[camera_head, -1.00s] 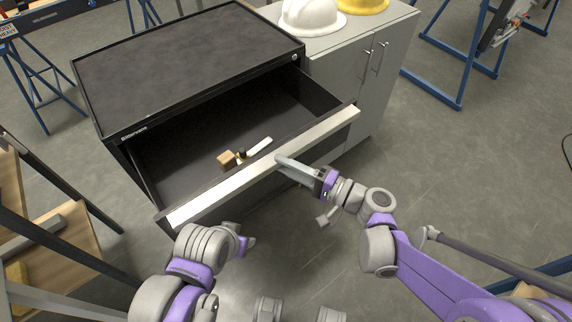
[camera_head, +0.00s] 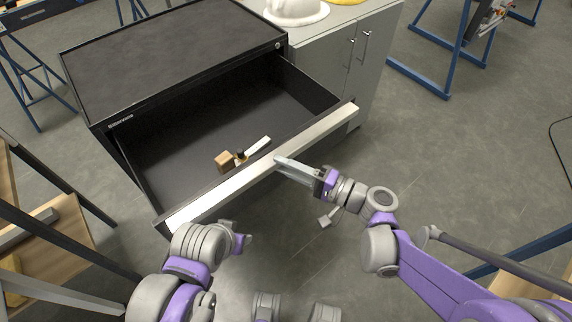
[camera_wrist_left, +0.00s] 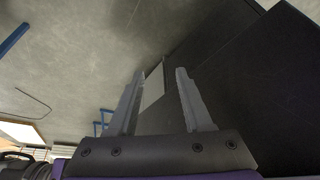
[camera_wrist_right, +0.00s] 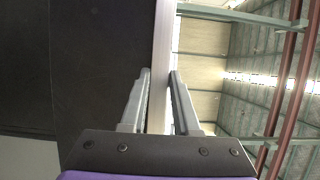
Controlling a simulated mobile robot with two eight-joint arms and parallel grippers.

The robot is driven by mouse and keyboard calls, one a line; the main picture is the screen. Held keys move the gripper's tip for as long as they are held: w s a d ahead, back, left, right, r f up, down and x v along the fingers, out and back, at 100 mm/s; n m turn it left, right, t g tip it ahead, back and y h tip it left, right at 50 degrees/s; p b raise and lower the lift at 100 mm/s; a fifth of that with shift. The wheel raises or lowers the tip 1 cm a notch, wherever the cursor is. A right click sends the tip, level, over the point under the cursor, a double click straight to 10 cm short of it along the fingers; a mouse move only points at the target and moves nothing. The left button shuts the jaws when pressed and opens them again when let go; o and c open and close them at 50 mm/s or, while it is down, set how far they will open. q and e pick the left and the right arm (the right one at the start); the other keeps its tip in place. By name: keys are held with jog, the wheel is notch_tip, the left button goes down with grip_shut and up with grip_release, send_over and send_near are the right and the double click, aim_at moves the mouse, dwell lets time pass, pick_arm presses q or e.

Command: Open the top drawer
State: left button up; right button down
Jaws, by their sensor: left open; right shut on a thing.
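The top drawer (camera_head: 230,125) of the black cabinet (camera_head: 165,50) stands pulled well out, with its dark inside showing. Its pale front edge (camera_head: 225,190) runs slantwise across the head view. My right gripper (camera_head: 280,161) is shut on this edge near its middle; the right wrist view shows the edge (camera_wrist_right: 162,60) between the two fingers (camera_wrist_right: 158,75). My left gripper (camera_head: 246,238) is below the drawer front, apart from it. In the left wrist view its fingers (camera_wrist_left: 160,75) are spread with nothing between them.
A small brown block (camera_head: 224,161) and a white-handled item (camera_head: 258,145) lie in the drawer. A grey cupboard (camera_head: 345,60) with a white helmet (camera_head: 296,10) on top adjoins the cabinet. A wooden shelf frame (camera_head: 60,235) stands at the left.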

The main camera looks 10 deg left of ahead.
jog(key=shift+a+f, duration=0.15)
jog(key=shift+f, duration=0.05)
jog(key=c, duration=0.7)
grip_release()
jog(key=shift+w, duration=0.1)
jog(key=v, duration=1)
jog(key=shift+d+r, duration=0.1)
jog(key=shift+d, duration=0.3)
